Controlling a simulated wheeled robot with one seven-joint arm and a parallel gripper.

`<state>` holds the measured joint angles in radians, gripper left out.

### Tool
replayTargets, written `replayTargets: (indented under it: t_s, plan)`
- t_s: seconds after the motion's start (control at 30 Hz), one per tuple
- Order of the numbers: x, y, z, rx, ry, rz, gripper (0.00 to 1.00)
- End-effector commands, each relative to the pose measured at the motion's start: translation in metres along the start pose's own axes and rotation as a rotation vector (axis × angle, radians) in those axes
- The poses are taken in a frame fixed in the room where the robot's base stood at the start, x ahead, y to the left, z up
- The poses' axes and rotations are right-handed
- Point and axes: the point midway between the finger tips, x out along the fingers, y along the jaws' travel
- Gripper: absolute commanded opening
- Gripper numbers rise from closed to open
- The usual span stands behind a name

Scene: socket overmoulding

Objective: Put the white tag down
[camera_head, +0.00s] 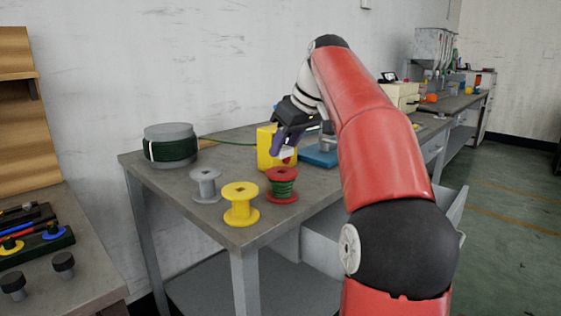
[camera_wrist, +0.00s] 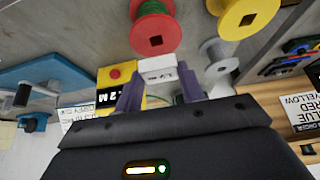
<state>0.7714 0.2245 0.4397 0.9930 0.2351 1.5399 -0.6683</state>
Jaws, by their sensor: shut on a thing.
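My gripper (camera_wrist: 160,88) has two purple fingers shut on a small white tag (camera_wrist: 158,69) with dark print on its edge. In the head view my gripper (camera_head: 283,148) hangs over the table (camera_head: 216,217), in front of a yellow box (camera_head: 264,148), and the white tag (camera_head: 288,154) shows at its fingertips. The tag appears held above the tabletop; the exact gap cannot be told.
A red spool with green wire (camera_head: 282,185), a yellow spool (camera_head: 241,204) and a grey spool (camera_head: 206,185) stand near the table's front. A green cable coil (camera_head: 171,146) is at the back left. A blue device (camera_head: 319,155) is right of the gripper. Bare tabletop lies left of the spools.

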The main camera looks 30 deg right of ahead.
Motion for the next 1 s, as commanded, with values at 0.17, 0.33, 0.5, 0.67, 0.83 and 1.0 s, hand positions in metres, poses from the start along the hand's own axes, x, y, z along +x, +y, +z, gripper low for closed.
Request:
replayTargets:
  t_s: [0.17, 0.33, 0.5, 0.67, 0.83, 1.0]
  plan:
    - [0.015, 0.006, 0.014, 0.001, 0.0, 0.001, 0.18]
    - [0.012, 0.006, 0.013, 0.001, 0.0, 0.0, 0.18]
    - [0.016, 0.006, 0.015, 0.001, 0.0, 0.0, 0.18]
    - [0.02, 0.006, 0.017, 0.0, 0.0, 0.0, 0.18]
    - [0.024, 0.006, 0.019, 0.0, 0.0, 0.001, 0.18]
    - [0.023, 0.006, 0.018, 0.0, 0.0, 0.0, 0.51]
